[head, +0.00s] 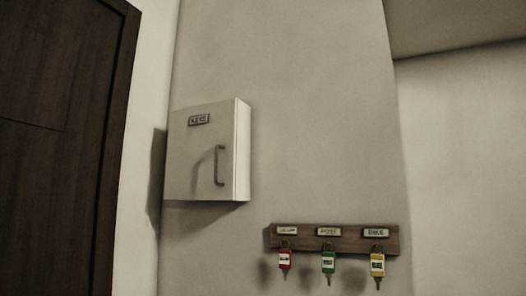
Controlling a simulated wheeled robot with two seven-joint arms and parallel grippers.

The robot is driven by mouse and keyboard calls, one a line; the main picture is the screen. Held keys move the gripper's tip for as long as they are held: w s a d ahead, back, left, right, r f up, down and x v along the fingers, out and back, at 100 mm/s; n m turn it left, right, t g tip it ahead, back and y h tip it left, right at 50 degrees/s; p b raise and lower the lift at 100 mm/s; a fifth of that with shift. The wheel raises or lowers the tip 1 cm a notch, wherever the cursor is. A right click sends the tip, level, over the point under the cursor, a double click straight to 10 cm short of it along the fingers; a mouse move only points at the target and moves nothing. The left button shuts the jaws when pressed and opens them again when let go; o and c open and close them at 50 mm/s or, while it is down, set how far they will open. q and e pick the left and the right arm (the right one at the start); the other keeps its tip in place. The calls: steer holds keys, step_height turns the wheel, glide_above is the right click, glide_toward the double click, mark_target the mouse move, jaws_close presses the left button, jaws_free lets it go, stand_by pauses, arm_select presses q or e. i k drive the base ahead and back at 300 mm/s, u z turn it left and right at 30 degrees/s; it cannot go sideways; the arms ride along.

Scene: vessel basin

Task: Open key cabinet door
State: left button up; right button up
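The key cabinet (242,150) is a white box mounted on the wall, left of the middle of the head view. Its door (190,160) faces me and looks closed. A small plate reading "KEYS" (199,119) is near the top of the door. A grey vertical bar handle (220,165) sits at the right side of the door and casts a shadow on it. Neither of my grippers shows in the head view.
A dark wooden rack (392,243) hangs lower right of the cabinet. Red (285,259), green (328,262) and yellow (377,265) key tags hang from it under labels. A dark brown door (60,150) stands at the left. The wall in front of the cabinet looks clear.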

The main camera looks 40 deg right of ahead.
mark_target(201, 164)
steer(key=z, duration=0.95)
steer(key=k, duration=0.5)
steer(key=u, duration=0.5)
steer(key=i, duration=0.5)
steer(key=z, duration=0.25)
